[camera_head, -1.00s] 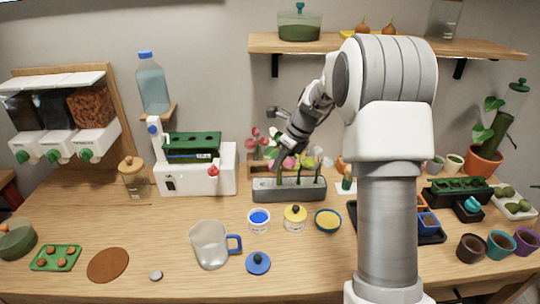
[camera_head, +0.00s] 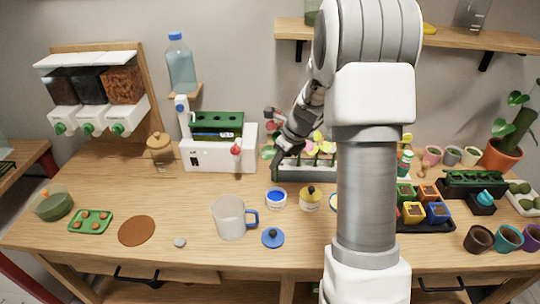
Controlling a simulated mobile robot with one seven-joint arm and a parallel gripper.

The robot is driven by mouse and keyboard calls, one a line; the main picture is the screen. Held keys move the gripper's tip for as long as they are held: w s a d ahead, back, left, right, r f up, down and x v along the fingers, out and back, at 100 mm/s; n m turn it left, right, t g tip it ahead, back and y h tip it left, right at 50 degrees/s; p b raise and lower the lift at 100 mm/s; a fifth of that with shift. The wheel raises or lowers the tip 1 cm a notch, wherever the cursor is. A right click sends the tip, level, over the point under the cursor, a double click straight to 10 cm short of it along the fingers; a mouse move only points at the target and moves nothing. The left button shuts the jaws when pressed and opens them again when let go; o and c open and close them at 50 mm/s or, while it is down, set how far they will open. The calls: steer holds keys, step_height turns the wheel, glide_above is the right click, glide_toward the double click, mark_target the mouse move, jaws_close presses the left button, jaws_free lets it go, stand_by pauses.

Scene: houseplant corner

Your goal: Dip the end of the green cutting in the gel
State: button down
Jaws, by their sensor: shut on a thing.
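My gripper (camera_head: 277,158) is at the front left of the long planter trough, above and behind the blue gel pot. It is shut on a thin dark stem, which I take to be the green cutting; it is small and hard to make out. An open white pot with blue gel (camera_head: 276,196) stands on the table in front of the gripper. The stem's lower end appears to be above and behind the pot, apart from the gel. A blue lid with a knob (camera_head: 272,238) lies in front of the pot.
A yellow-lidded pot (camera_head: 310,201) stands just right of the gel pot, and a clear jug (camera_head: 229,219) to its left. The trough (camera_head: 300,171) with flowers is behind. My arm hides part of the table to the right. The table's left middle is fairly clear.

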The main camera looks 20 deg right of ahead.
mark_target(277, 175)
steer(key=shift+s+a+f, duration=0.1)
steer(key=shift+s+f, duration=0.05)
steer(key=shift+f, duration=0.05)
step_height(277, 175, down, 6)
steer(key=b, duration=0.5)
steer(key=shift+r+b, duration=0.15)
steer(key=shift+b, duration=0.15)
steer(key=shift+f, duration=0.65)
stand_by(1.9)
step_height(277, 175, up, 7)
steer(key=p, duration=0.6)
steer(key=shift+r, duration=0.15)
steer(key=shift+s, duration=0.1)
stand_by(0.7)
